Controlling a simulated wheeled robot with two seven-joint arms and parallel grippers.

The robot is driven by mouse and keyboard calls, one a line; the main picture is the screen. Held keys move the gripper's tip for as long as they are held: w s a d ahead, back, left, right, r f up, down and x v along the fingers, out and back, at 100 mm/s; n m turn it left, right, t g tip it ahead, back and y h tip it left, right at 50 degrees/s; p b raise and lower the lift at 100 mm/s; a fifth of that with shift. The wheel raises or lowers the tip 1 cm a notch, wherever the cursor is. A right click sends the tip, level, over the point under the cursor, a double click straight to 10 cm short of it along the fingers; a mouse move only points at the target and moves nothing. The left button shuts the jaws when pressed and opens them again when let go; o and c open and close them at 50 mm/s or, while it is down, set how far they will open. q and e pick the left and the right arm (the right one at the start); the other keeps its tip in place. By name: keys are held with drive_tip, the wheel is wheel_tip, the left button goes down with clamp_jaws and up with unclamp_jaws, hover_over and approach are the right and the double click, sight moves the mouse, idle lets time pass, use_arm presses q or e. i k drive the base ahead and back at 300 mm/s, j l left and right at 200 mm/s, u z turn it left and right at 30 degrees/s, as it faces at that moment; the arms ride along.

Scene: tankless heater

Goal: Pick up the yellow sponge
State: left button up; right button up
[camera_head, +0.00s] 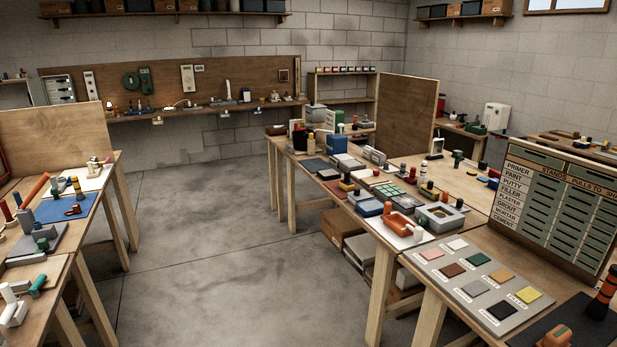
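I cannot make out a yellow sponge for certain. A flat yellow square (527,294) lies at the right end of a grey sample board (465,277) on the near right bench. It looks like one of the board's color swatches, and I cannot tell whether it is a sponge. Neither of my grippers shows in this view.
The right bench (480,238) is crowded with tools, and a labelled rack (556,205) stands at its right. An orange and black tool (604,291) stands at the near right corner. The left bench (105,205) also holds tools. The concrete floor (215,265) between the benches is clear.

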sight(345, 184)
drive_tip(key=i+u, duration=0.1)
drive_tip(key=i, duration=1.7)
